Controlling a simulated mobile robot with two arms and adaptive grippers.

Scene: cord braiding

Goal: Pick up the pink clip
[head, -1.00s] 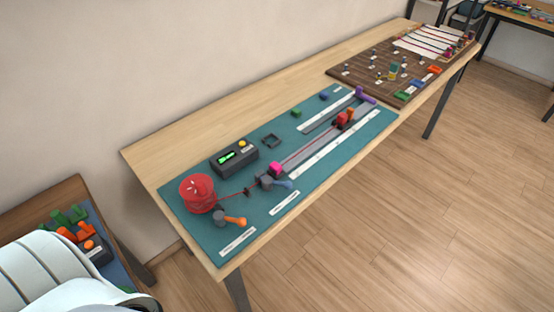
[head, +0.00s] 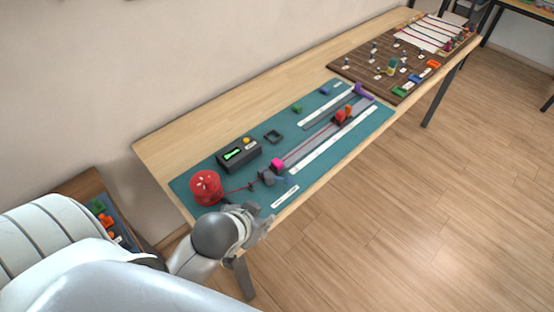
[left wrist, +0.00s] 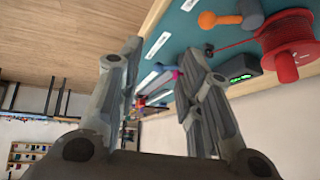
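The pink clip (head: 277,164) is a small bright pink block on the teal mat (head: 300,181). It sits by the grey block at the near end of the grey rail, close to the red cord. It also shows small in the left wrist view (left wrist: 176,74), between the fingers and partly hidden by one of them. My left gripper (head: 258,220) is at the table's front edge, apart from the clip and nearer to me. Its two fingers (left wrist: 162,58) stand apart with nothing between them. My right gripper is not in view.
A red spool (head: 206,186) feeds the cord from the mat's left end. A black box with a green display (head: 239,155) stands behind. A red clamp (head: 341,117) and purple piece (head: 363,92) lie farther along. A brown pegboard (head: 370,65) fills the far end.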

